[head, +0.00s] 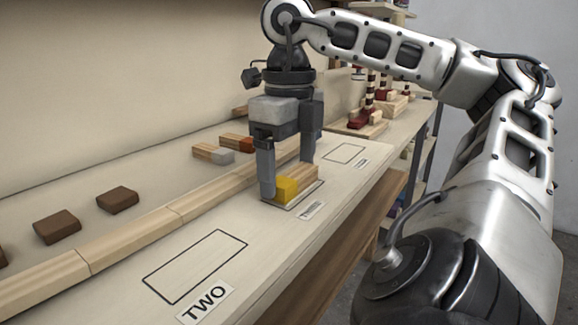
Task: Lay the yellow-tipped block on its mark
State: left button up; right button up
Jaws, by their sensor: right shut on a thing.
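The yellow-tipped block (287,188) is a pale wooden block with a yellow end facing the camera. It lies over an outlined mark (313,195) with a small label (310,210), whose text I cannot read. My right gripper (289,176) points down from above and is shut on the block, one finger on each side. The block looks at or very near the board's surface; I cannot tell whether it touches. An empty outlined rectangle (196,264) labelled TWO (206,303) is in front, and another empty outline (344,153) lies farther back. My left gripper is not in view.
A wooden rail (130,238) runs along the board behind the marks. Beyond it lie brown blocks (57,227), a grey-tipped block (213,154) and an orange-tipped block (238,142). Red-and-wood pieces (362,119) stand at the far end. The board's front edge drops off at right.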

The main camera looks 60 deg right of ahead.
aim_at(289, 172)
jog(key=shift+f, duration=0.2)
jog(key=o, duration=0.7)
jog(key=shift+c, duration=0.2)
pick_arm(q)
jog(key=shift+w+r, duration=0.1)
pick_arm(e)
jog(key=shift+o, duration=1.2)
jog(key=shift+r, duration=0.25)
notch_tip(289, 172, up, 6)
jog(key=p, duration=0.3)
jog(key=shift+r, duration=0.15)
pick_arm(q)
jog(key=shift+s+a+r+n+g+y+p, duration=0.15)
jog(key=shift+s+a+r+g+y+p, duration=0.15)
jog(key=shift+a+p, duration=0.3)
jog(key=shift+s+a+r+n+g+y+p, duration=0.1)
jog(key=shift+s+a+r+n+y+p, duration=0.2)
jog(key=shift+p, duration=0.4)
pick_arm(e)
jog(key=shift+r, duration=2.85)
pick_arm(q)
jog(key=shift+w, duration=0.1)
